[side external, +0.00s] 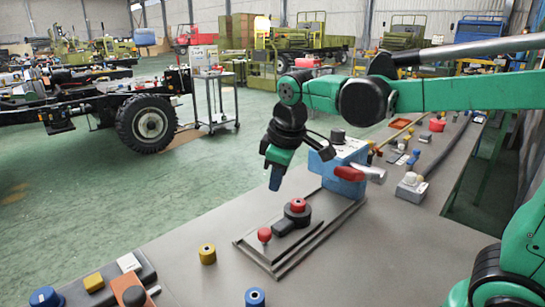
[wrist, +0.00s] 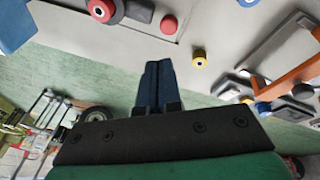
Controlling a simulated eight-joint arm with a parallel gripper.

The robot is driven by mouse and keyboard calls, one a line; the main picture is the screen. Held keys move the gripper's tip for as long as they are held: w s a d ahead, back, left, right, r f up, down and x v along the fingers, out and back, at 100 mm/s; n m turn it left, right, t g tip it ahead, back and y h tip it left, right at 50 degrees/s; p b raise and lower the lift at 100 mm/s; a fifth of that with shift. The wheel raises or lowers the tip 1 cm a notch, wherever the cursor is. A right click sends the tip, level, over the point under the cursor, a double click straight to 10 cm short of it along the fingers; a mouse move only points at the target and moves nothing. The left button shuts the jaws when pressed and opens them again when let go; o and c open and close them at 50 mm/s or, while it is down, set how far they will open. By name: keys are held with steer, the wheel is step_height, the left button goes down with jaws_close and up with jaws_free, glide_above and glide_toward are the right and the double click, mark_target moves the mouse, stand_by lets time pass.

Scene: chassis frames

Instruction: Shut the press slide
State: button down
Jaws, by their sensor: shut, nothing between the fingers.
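The press has a blue block (side external: 338,178) with a red and grey handle at the back of a flat grey rail frame (side external: 335,228). On the frame sits the slide, a dark round block (side external: 298,214) with a red top and a dark bar, apart from the blue block. A red knob (side external: 264,235) stands at the bar's near end. In the wrist view the knob (wrist: 169,24) shows just beyond my fingers. My gripper (side external: 274,184) is shut and empty, pointing down, above and behind the knob and left of the blue block, touching nothing visible.
A yellow roller (side external: 207,254) stands left of the frame and a blue roller (side external: 255,297) near the front edge. A grey tray with buttons (side external: 95,283) lies at front left. Small parts crowd the bench at back right.

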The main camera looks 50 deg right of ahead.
steer(key=w+n+g, duration=0.2)
steer(key=w+n, duration=0.1)
steer(key=w, duration=0.1)
steer(key=n+g+h, duration=0.1)
steer(key=n+g, duration=0.2)
glide_toward(280, 225)
steer(key=f, duration=0.2)
steer(key=a+f, duration=0.1)
steer(key=f, duration=0.1)
steer(key=w+a+f, duration=0.1)
steer(key=f, duration=0.1)
steer(key=shift+a, duration=0.25)
steer(key=d, duration=0.1)
steer(key=s+d, duration=0.1)
steer(key=shift+s+d+f, duration=0.35)
steer(key=shift+s+d, duration=0.3)
steer(key=shift+d, duration=0.15)
